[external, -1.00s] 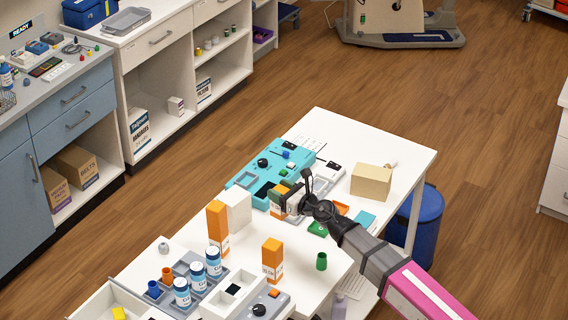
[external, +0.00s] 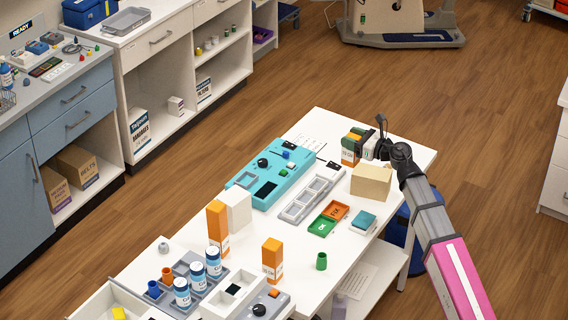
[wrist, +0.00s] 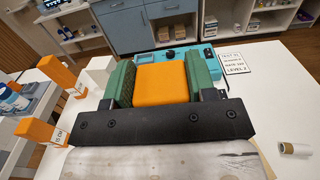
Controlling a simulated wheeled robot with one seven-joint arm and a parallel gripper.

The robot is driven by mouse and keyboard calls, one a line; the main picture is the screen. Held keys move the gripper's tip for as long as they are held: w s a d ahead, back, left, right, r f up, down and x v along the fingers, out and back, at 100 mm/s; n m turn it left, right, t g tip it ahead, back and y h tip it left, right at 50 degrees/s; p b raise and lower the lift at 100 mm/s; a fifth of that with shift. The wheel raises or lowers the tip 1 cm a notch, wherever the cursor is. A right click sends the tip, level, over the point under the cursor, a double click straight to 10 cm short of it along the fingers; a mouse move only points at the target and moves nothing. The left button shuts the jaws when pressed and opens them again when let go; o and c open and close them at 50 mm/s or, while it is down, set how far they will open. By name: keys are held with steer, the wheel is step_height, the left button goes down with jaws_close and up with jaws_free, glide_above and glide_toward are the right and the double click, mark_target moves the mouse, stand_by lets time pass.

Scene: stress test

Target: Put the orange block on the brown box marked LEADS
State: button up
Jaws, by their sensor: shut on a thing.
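My gripper (external: 357,141) is shut on an orange block (external: 348,156) with a white label, near the far end of the white table. In the wrist view the orange block (wrist: 161,90) sits between the two green finger pads. I cannot tell how high it is above the table. A plain tan-brown box (external: 371,184) stands on the table, just nearer the camera than the gripper; no marking shows on its visible sides. Two brown boxes stand on the left cabinet's low shelf: one reads BELTS (external: 78,167), the other's label (external: 56,190) is hard to read. I see no LEADS marking.
A teal device (external: 272,178) and a grey tray (external: 312,198) lie left of the tan box. Green (external: 322,226) and orange (external: 335,210) trays lie in front of it. Upright orange boxes (external: 217,227) (external: 272,260) and a white box (external: 238,210) stand nearer.

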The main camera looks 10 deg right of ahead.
steer(key=shift+w+d+r, duration=0.1)
steer(key=shift+d+r, duration=0.05)
steer(key=shift+d, duration=0.3)
steer(key=shift+w+d+f, duration=1.1)
steer(key=shift+d+f, duration=0.5)
steer(key=shift+f, duration=0.2)
steer(key=shift+w+d+f, duration=1.15)
steer(key=shift+d+f, duration=0.45)
steer(key=shift+f, duration=0.25)
steer(key=shift+w+d+f, duration=1.1)
steer(key=shift+d+f, duration=0.5)
steer(key=shift+f, duration=0.2)
steer(key=shift+f, duration=0.15)
steer(key=o, duration=1)
steer(key=v, duration=1.2)
steer(key=shift+r, duration=0.2)
